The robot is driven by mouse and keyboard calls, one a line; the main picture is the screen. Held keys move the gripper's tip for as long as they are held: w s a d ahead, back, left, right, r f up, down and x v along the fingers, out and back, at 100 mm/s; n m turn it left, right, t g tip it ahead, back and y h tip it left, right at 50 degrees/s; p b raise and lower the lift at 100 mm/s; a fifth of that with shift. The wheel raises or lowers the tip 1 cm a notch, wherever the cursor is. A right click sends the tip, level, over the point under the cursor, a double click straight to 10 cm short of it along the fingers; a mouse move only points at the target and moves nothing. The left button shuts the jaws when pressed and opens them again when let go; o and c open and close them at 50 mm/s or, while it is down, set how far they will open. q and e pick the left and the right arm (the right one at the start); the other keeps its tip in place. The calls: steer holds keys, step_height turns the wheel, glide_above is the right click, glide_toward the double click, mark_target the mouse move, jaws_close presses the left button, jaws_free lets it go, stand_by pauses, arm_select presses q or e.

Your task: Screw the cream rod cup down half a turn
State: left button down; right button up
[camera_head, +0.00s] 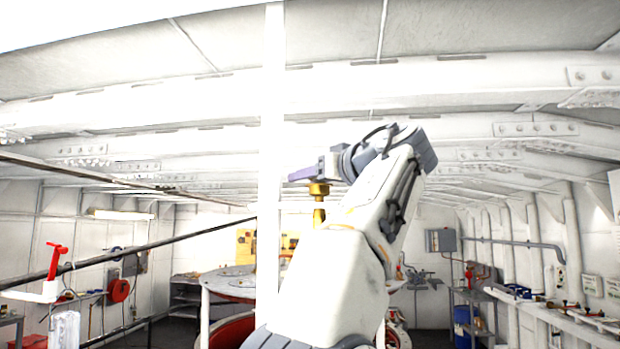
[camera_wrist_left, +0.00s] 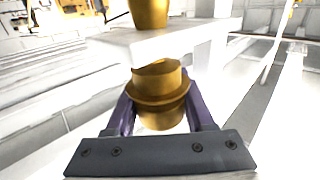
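A brass-gold cup with a wide flange (camera_head: 319,189) stands near the middle of the head view, with a narrower gold stem below it. No cup looks clearly cream. In the left wrist view the gold cup (camera_wrist_left: 158,86) lies between the purple fingers, and another gold part (camera_wrist_left: 149,13) shows beyond a white plate (camera_wrist_left: 122,44). My left gripper (camera_head: 302,174) reaches in at the cup's top. In the wrist view its fingers sit against both sides of the flange, so it appears shut on the cup. The fingertips are partly hidden. My right gripper is not in view.
A tall white post (camera_head: 271,130) stands just left of the cup. A round table (camera_head: 232,281) is behind it. A red tool (camera_head: 57,261) is at far left, and a bench with small parts (camera_head: 560,312) is at right. Ribbed white beams run overhead.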

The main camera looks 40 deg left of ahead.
arm_select(q)
steer(key=shift+w+f+m+t+h+b, duration=0.1)
steer(key=shift+m+t+h+b, duration=0.3)
steer(key=shift+m+t+b, duration=0.6)
steer(key=t, duration=0.1)
steer(key=m+t+h, duration=0.1)
steer(key=m+t, duration=0.1)
steer(key=shift+w+d+t+h+b, duration=0.15)
steer(key=shift+w+t+h+b, duration=0.1)
steer(key=shift+t+h+b, duration=0.15)
steer(key=m+t+h, duration=0.2)
steer(key=shift+w+d+r+t, duration=0.2)
steer(key=shift+t, duration=0.1)
steer(key=shift+w+d+m+t+h+p, duration=0.2)
steer(key=shift+m+t+h, duration=0.55)
steer(key=shift+m+h, duration=0.5)
steer(key=shift+w+d+m+t+h, duration=0.25)
steer(key=shift+m+t+h, duration=0.5)
steer(key=shift+h, duration=0.8)
steer(key=shift+w+d+m+t+h+p, duration=0.1)
steer(key=shift+d+m+t+h, duration=0.2)
steer(key=shift+m+t+h, duration=0.7)
steer(key=shift+d+m+h, duration=0.1)
steer(key=shift+m+h, duration=0.2)
steer(key=shift+h, duration=0.4)
steer(key=c, duration=0.5)
jaws_free()
steer(key=shift+f, duration=0.1)
